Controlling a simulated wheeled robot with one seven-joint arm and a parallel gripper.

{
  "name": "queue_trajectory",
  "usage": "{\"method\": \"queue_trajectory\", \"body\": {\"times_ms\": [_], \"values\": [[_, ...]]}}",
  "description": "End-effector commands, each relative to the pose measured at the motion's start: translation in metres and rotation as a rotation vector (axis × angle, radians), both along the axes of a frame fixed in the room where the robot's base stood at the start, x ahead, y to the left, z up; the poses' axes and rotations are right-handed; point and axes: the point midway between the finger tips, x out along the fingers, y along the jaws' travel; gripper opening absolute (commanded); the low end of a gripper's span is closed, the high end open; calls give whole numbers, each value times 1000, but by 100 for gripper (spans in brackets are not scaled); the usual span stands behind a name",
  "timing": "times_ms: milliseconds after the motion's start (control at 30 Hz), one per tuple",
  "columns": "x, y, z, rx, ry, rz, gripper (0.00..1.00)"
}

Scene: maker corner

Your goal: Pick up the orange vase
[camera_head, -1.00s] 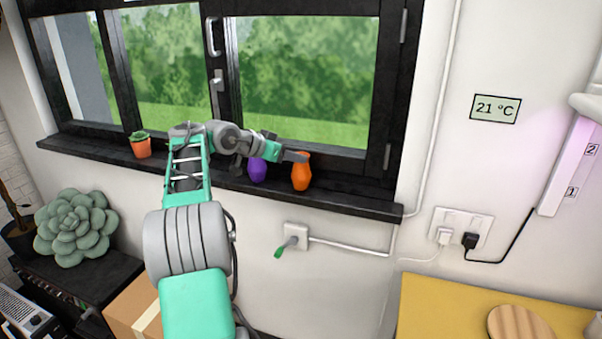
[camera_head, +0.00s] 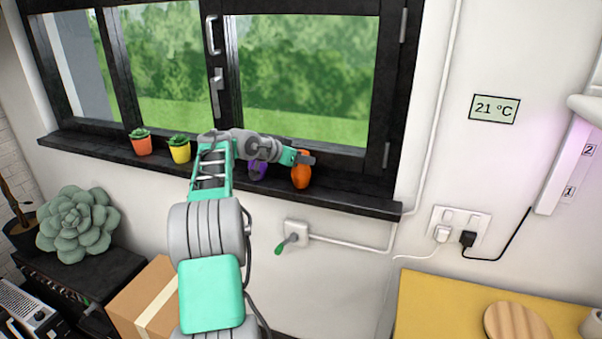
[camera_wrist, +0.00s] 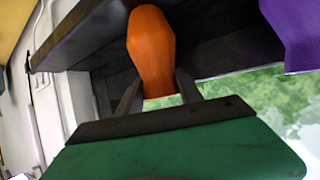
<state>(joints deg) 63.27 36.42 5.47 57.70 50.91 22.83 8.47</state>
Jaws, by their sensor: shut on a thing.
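The orange vase (camera_head: 300,175) stands on the dark window sill, near its right end. My gripper (camera_head: 304,158) is at the vase's upper part in the head view, reaching in from the left. In the wrist view, the orange vase (camera_wrist: 151,50) shows with its narrow part between the two grey fingers of my gripper (camera_wrist: 158,92). The fingers are shut on it. Part of the vase's upper end is hidden behind the gripper in the head view.
A purple vase (camera_head: 258,172) stands just left, partly behind my arm; it also shows in the wrist view (camera_wrist: 292,35). Potted plants, one in an orange pot (camera_head: 142,147) and one in a yellow pot (camera_head: 180,153), stand farther left on the sill (camera_head: 345,198). The window is behind.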

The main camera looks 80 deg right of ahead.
Motion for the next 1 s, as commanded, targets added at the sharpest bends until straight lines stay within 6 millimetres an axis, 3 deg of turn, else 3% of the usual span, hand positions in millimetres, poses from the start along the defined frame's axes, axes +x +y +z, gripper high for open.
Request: {"method": "queue_trajectory", "body": {"times_ms": [467,1000], "values": [[0,0,0,0,0,0,0],[0,0,5,-2,-1,-1,0]]}}
